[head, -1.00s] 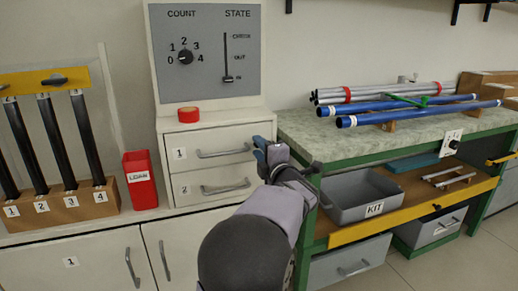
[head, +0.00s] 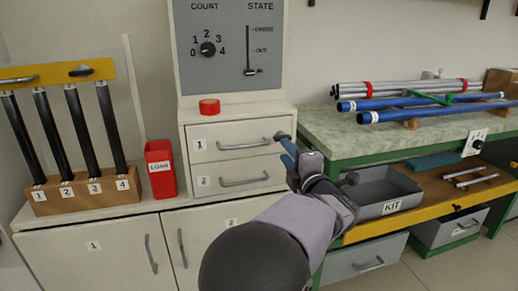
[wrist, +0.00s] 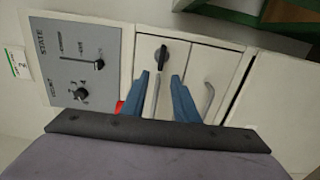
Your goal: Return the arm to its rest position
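My gripper (head: 286,146) is at the right end of the upper small drawer, marked 1 (head: 228,144), in front of the white cabinet. In the wrist view my gripper (wrist: 160,82) shows two blue fingers standing apart with a clear gap. The handle of drawer 1 (wrist: 152,98) appears between them, and a dark knob-like piece (wrist: 163,57) lies just past the tips. I see nothing held. I cannot tell whether the fingers touch the drawer. Both small drawers look shut.
Right of my gripper is a green-framed bench (head: 400,130) with blue and grey rods on top and a grey KIT tray (head: 375,208) on its shelf. Left are a red LOAN bin (head: 160,170) and a wooden rack (head: 85,196) of black rods.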

